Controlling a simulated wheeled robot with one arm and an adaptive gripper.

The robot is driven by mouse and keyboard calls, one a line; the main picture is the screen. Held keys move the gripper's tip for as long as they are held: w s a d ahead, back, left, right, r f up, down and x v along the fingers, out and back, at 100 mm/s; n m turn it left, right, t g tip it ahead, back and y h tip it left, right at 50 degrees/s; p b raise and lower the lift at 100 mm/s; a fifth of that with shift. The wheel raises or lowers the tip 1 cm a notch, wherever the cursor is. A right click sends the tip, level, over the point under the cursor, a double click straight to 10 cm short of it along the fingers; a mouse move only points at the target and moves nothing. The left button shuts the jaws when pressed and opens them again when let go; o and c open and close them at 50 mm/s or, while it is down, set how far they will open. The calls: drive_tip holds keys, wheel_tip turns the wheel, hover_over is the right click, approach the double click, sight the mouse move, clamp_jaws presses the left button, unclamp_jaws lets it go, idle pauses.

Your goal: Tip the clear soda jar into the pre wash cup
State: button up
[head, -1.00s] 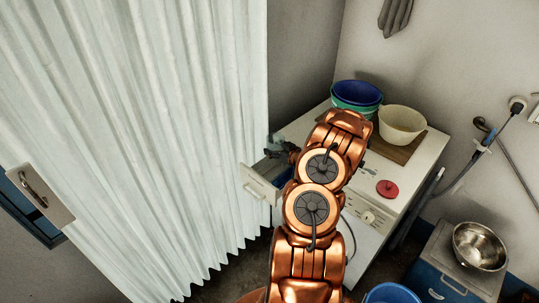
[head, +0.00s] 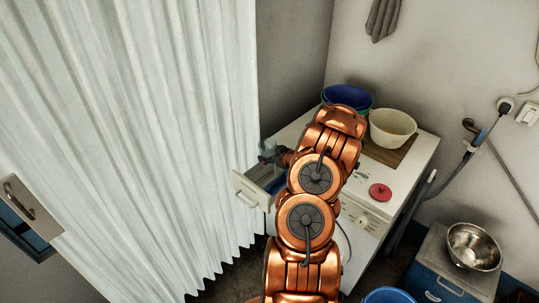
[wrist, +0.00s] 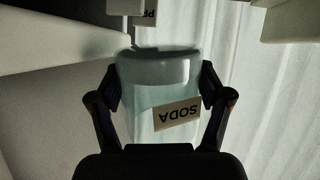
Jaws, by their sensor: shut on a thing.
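My gripper (wrist: 160,100) is shut on the clear soda jar (wrist: 150,125), one finger on each side. The jar is pale and translucent, with a "SODA" label that reads upside down in the wrist view. In the head view my gripper (head: 272,154) is dark and small, above the pulled-out white drawer (head: 248,190); the jar is hard to make out there. At the top of the wrist view, beyond the jar's far end, is a pale piece with a partly cut-off label (wrist: 147,17), possibly the pre wash cup. Its opening is not visible.
A red lid (head: 380,194) lies on the white machine top. Blue and green basins (head: 347,97) and a cream bowl (head: 392,127) stand behind my arm. A pale curtain (head: 130,130) hangs close on the left. A metal bowl (head: 473,246) sits on a blue cabinet at right.

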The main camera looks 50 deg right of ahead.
drive_tip(key=shift+d+g+b, duration=0.1)
drive_tip(key=shift+g+b, duration=0.3)
drive_tip(key=shift+b, duration=0.2)
drive_tip(key=shift+s+r+n+g+h+b, duration=0.15)
drive_tip(key=shift+r+n+g+h+b, duration=0.15)
drive_tip(key=shift+n+b, duration=0.2)
drive_tip(key=shift+s+d+f+b, duration=0.1)
drive_tip(key=shift+f+b, duration=0.05)
drive_tip(key=shift+b, duration=0.2)
drive_tip(key=shift+g, duration=0.3)
drive_tip(key=shift+n+g+h+b, duration=0.3)
drive_tip(key=shift+g+b, duration=0.2)
drive_tip(key=shift+b, duration=0.4)
drive_tip(key=shift+s+r, duration=0.15)
drive_tip(key=shift+r, duration=0.1)
drive_tip(key=shift+d+n+g+b, duration=0.1)
drive_tip(key=shift+n+g+b, duration=0.25)
drive_tip(key=shift+b, duration=0.45)
